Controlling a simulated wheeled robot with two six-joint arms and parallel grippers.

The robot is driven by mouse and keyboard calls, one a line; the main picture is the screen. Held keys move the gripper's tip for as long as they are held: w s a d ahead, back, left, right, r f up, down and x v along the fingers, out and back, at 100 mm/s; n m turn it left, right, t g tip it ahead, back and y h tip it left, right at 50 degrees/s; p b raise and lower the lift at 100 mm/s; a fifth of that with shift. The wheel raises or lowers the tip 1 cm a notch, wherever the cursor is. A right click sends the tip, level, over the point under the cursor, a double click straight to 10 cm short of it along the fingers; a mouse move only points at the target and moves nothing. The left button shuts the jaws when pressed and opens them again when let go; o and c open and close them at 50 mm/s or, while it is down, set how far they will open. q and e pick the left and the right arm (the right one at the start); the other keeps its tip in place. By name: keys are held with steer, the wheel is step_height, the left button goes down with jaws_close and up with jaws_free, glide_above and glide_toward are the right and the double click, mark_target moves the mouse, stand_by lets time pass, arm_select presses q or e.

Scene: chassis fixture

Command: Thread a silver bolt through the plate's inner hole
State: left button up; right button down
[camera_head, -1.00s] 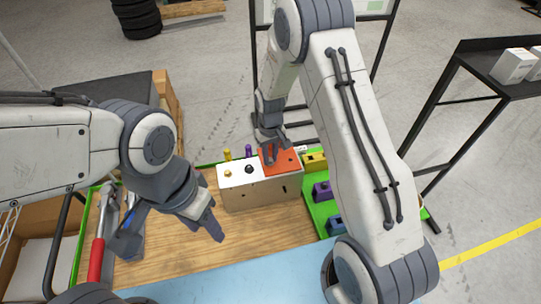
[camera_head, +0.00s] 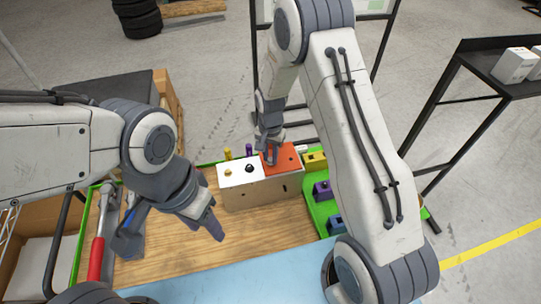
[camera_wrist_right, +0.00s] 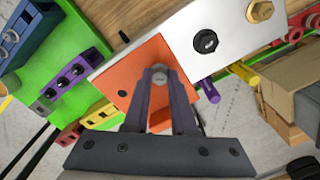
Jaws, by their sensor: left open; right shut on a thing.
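An orange plate (camera_head: 285,153) lies on the right part of a wooden block (camera_head: 262,192); it also shows in the right wrist view (camera_wrist_right: 135,70). My right gripper (camera_head: 271,158) is over its inner side, next to the white plate (camera_head: 240,172). In the right wrist view its fingers (camera_wrist_right: 160,80) are shut on a silver bolt (camera_wrist_right: 159,73); its head shows between the fingertips. The plate's outer hole (camera_wrist_right: 122,93) is empty. The inner hole is hidden, so I cannot tell whether the bolt is in it. My left gripper (camera_head: 172,236) is open and empty over the table's left.
The white plate carries a black bolt (camera_wrist_right: 205,42) and a gold bolt (camera_wrist_right: 260,11). Purple and yellow pegs stand behind the block. A green tray (camera_head: 318,212) with coloured blocks is to its right. A red-handled tool (camera_head: 96,258) lies at left. The wooden tabletop (camera_head: 250,240) in front is clear.

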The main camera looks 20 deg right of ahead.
steer(key=m, duration=0.6)
steer(key=shift+s+f, duration=0.2)
steer(key=shift+f, duration=0.1)
steer(key=m, duration=0.5)
steer(key=shift+f+m, duration=0.1)
steer(key=shift+m, duration=0.3)
steer(key=c, duration=0.7)
jaws_free()
steer(key=shift+o, duration=0.2)
steer(key=shift+w, duration=0.1)
steer(key=shift+w+r, duration=0.1)
steer(key=shift+r, duration=0.35)
step_height(320, 180, up, 2)
steer(key=shift+p, duration=0.9)
